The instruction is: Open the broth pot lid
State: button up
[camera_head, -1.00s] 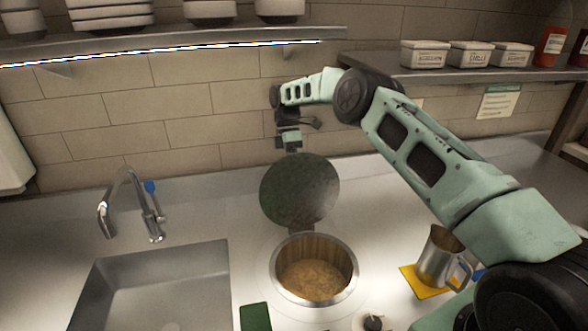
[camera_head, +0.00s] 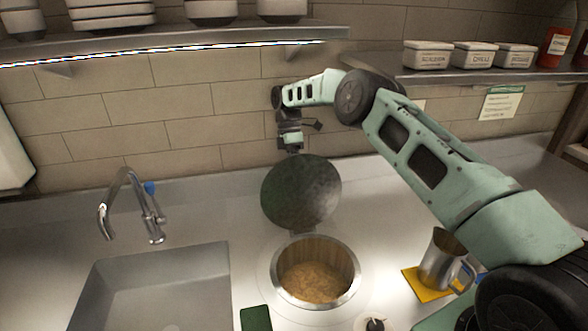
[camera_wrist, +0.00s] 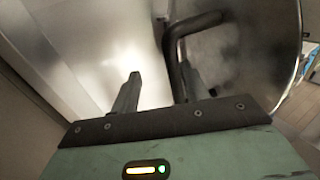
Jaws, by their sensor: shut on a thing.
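The broth pot (camera_head: 316,303) is a round well sunk in the counter, with a bright metal rim and brown broth showing inside. Its dark round lid (camera_head: 301,192) is swung up behind the opening and leans back toward the wall. My gripper (camera_head: 293,150) is at the lid's top edge. In the wrist view my gripper (camera_wrist: 158,88) is shut on the lid's dark bent handle (camera_wrist: 172,50), which lies against the right finger. The lid's underside faces the head camera, so the handle is hidden there. The lid's other face (camera_wrist: 250,50) fills the right of the wrist view.
A sink (camera_head: 160,285) with a faucet (camera_head: 130,200) is on the left. A metal jug (camera_head: 439,262) stands on a yellow mat (camera_head: 424,292) right of the pot. A tiled wall (camera_head: 190,120) is close behind the lid. A shelf (camera_head: 450,74) with labelled containers is at upper right.

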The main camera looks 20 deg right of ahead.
notch_tip(320, 180, up, 10)
jog(key=b, duration=0.2)
jog(key=shift+b, duration=0.35)
